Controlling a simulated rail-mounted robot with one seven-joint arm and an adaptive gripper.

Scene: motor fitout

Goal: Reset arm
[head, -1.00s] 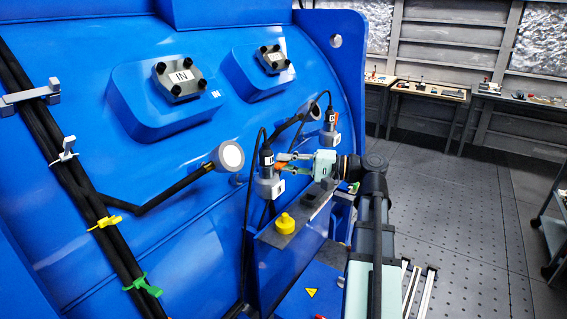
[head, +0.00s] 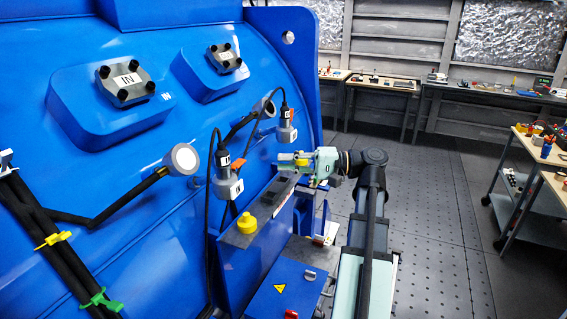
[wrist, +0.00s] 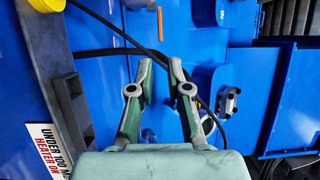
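My gripper (head: 283,160) is mint green with grey fingers and points left toward the blue housing (head: 65,60). In the wrist view its two fingers (wrist: 161,66) stand apart with nothing held between them; black cables pass behind. Left of the fingers in the head view, a grey cylindrical sensor (head: 227,182) with a black cable sits on the housing, clear of the gripper. A second sensor (head: 286,130) sits farther back, just above the gripper in the picture. My arm reaches up from the lower right.
A grey ledge with a yellow knob (head: 247,223) lies below the gripper, and the knob is partly seen in the wrist view (wrist: 46,4). A blue box (head: 285,290) with a warning triangle stands lower. The floor to the right is open. A cart (head: 535,195) and workbenches (head: 380,84) stand beyond.

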